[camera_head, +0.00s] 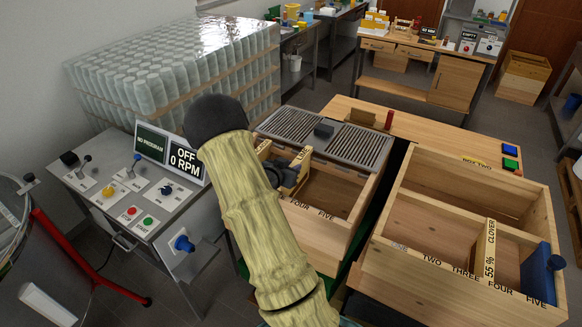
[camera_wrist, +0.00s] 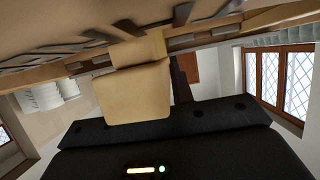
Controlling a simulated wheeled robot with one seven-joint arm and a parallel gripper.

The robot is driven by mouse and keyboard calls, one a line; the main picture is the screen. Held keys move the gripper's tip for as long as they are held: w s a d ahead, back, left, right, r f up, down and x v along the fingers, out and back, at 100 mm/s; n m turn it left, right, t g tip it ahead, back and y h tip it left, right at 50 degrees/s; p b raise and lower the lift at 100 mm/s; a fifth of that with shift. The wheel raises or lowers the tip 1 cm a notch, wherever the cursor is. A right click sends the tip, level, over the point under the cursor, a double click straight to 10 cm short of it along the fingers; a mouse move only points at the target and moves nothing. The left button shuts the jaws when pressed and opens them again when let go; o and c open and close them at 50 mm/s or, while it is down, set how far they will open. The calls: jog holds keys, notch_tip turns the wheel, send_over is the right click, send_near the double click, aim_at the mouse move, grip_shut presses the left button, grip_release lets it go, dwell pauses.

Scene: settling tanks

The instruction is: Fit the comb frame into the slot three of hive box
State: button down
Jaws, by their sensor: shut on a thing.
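My gripper (camera_head: 284,177) is over the left open wooden box (camera_head: 322,250), mostly behind my own arm. It is shut on a wooden piece with a pale label (camera_head: 301,158), seemingly a comb frame, at that box's left part. In the wrist view a tan wooden block (camera_wrist: 135,92) stands up close in front of my dark gripper body. The left box's front shows FOUR and FIVE; my arm hides its lower slot labels. The right wooden box (camera_head: 425,272) has labels TWO to FIVE readable. In it a frame marked 55% CLOVER (camera_head: 489,250) stands between THREE and FOUR.
A grey slatted grid (camera_head: 360,144) with a dark block lies behind the left box. A blue block (camera_head: 540,272) stands at the right box's right end. A control panel (camera_head: 140,190) and stacked jars (camera_head: 170,75) are at left. A workbench (camera_head: 430,60) is behind.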

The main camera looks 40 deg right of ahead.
jog(key=shift+f+b, duration=1.35)
jog(key=shift+f, duration=0.3)
jog(key=c, duration=1.1)
grip_release()
jog(key=shift+f, duration=0.1)
jog(key=b+v, duration=0.2)
jog(key=v, duration=1.5)
jog(key=shift+s+a+b, duration=0.2)
jog(key=shift+b, duration=0.1)
